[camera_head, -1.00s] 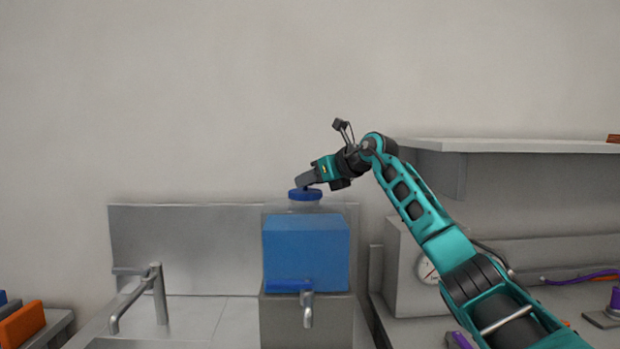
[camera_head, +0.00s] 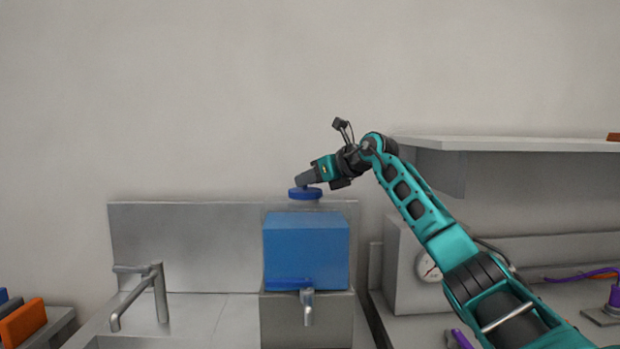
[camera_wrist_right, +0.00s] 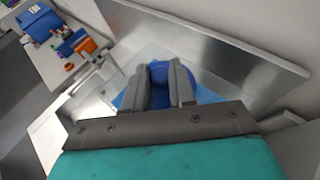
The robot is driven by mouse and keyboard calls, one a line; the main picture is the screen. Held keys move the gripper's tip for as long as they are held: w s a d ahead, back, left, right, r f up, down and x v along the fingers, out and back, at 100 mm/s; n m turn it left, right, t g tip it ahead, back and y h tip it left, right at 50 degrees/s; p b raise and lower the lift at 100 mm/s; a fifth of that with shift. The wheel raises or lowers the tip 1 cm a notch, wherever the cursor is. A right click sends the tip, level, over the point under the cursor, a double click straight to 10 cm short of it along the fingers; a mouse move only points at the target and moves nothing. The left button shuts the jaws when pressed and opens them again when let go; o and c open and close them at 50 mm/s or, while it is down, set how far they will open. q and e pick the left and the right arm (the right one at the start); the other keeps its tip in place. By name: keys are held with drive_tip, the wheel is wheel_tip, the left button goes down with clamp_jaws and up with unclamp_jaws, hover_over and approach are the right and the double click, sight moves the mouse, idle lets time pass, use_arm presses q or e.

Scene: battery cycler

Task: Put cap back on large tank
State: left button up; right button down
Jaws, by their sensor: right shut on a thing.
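The large tank (camera_head: 306,252) holds blue liquid and stands on a grey block with a tap at its front. My right gripper (camera_head: 305,181) reaches in from the right and is shut on the cap from above. In the right wrist view, the blue cap (camera_wrist_right: 160,73) shows between the two grey fingers, with the tank (camera_wrist_right: 205,96) below. My left gripper is not in view.
A sink faucet (camera_head: 150,295) stands left of the tank. A shelf (camera_head: 500,146) and a box with a round gauge (camera_head: 428,267) are on the right. Orange and blue items (camera_head: 22,323) are at the far left. The wall above is clear.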

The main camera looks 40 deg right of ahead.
drive_tip(key=shift+c, duration=1.9)
unclamp_jaws()
drive_tip(key=shift+r, duration=3.5)
